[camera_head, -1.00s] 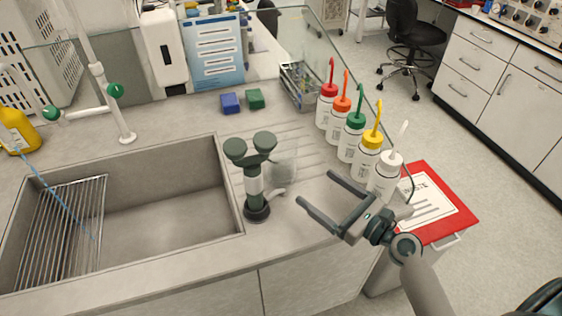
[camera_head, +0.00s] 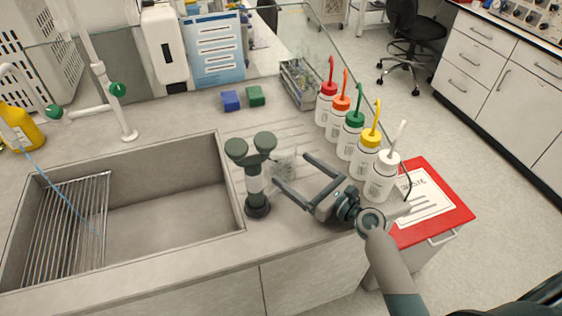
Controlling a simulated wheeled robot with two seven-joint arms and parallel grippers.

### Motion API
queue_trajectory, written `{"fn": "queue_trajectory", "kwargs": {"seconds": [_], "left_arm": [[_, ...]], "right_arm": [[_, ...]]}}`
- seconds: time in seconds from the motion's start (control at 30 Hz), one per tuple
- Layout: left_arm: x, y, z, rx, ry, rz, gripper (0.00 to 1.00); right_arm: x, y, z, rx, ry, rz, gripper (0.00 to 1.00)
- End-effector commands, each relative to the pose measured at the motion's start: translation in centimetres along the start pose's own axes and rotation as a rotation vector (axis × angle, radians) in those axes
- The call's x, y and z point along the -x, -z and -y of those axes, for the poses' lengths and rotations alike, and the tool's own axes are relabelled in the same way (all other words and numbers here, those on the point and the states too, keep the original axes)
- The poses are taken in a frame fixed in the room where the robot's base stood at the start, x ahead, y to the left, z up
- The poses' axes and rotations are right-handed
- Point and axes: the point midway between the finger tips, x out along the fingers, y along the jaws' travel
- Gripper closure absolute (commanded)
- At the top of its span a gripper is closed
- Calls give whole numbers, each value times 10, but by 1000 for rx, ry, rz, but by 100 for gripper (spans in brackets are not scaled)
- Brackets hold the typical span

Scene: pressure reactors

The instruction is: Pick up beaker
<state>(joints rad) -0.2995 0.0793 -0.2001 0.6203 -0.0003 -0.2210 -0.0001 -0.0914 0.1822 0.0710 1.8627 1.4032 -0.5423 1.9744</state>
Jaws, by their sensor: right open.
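A clear glass beaker (camera_head: 284,158) stands on the counter, just right of and behind a dark green two-headed eyewash fixture (camera_head: 254,178). The beaker is faint, and its left side is partly hidden by the fixture. My right gripper (camera_head: 291,171) is open and empty, its two fingers pointing left toward the beaker. The fingertips are close to the beaker's right and front side; I cannot tell whether they touch it. My left gripper is not in view.
Several wash bottles with coloured caps (camera_head: 355,136) line the right edge beside a glass panel. A steel sink (camera_head: 165,215) with a wire rack lies left. Blue (camera_head: 230,100) and green (camera_head: 255,95) blocks sit behind. A red-lidded waste bin (camera_head: 447,208) stands right.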

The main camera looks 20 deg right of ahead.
Motion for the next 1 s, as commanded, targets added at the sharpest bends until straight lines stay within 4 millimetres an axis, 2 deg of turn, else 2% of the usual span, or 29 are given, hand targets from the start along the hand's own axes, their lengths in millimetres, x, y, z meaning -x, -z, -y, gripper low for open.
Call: {"fn": "queue_trajectory", "kwargs": {"seconds": [0.47, 0.97, 1.0], "left_arm": [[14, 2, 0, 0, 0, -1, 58], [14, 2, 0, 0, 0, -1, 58], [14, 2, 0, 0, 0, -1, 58]], "right_arm": [[-48, -1, -2, -1, 0, 1, 12], [-50, 1, -2, 0, 0, 0, 12], [-50, 1, -2, 0, 0, 0, 17]]}}
